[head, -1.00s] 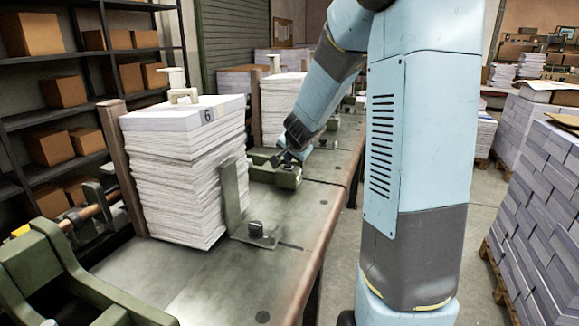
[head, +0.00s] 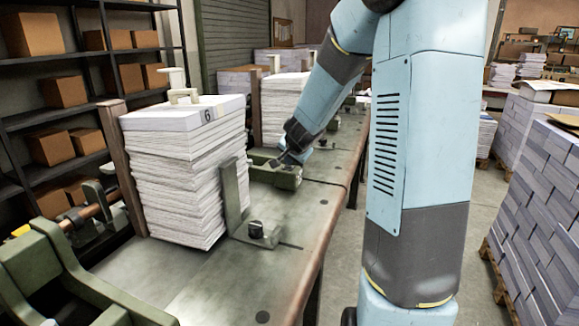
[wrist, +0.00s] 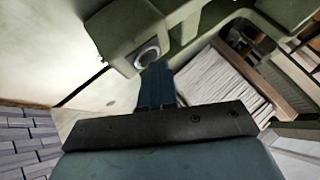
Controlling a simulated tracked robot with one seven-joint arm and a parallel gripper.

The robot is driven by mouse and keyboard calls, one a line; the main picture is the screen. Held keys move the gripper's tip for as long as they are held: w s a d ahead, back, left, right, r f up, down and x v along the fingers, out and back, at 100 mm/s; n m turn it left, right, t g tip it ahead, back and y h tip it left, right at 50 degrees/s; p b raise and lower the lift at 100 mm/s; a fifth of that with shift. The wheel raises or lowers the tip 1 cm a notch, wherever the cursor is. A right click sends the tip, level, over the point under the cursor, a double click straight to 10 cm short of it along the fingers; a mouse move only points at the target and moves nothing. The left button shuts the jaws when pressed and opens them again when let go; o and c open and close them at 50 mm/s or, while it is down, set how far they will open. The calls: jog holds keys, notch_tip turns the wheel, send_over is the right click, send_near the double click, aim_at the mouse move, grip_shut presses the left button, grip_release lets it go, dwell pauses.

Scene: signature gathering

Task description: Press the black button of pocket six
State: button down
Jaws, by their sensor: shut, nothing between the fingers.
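The pocket labelled 6 holds a tall stack of white paper (head: 190,178), with a pale handled weight (head: 184,96) on top. Past the stack, on the bench, sits a low green housing (head: 274,174); it fills the top of the wrist view (wrist: 125,30). A round dark button (wrist: 148,56) in a pale ring shows on it in the wrist view. My gripper (head: 279,161) is shut and empty, pointing down at the housing. In the wrist view its fingertips (wrist: 157,68) are right beside the button; whether they touch it I cannot tell.
A green bracket with a black knob (head: 255,229) stands at the front of the stack. More paper stacks (head: 285,105) stand farther along the bench (head: 215,285). Paper on pallets (head: 535,190) stands at the right. Shelves with boxes (head: 65,91) are at the left.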

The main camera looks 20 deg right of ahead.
jog(key=shift+a+r, duration=0.1)
dwell(0.4)
jog(key=shift+r, duration=0.75)
dwell(0.4)
dwell(0.4)
jog(key=shift+s+a+r, duration=0.1)
jog(key=shift+r, duration=0.1)
jog(key=s+a+r+n+g+y, duration=0.1)
jog(key=s+a+r+n+y, duration=0.15)
jog(key=s+a+r, duration=0.4)
jog(key=s+a+r+n+y, duration=0.1)
jog(key=s+a+r+n, duration=0.25)
jog(key=s, duration=0.65)
jog(key=s+d+n+g+h, duration=0.2)
jog(key=s+n, duration=0.2)
jog(key=s, duration=1.4)
jog(key=shift+s+g, duration=0.3)
jog(key=shift+s, duration=0.05)
jog(key=shift+f, duration=0.1)
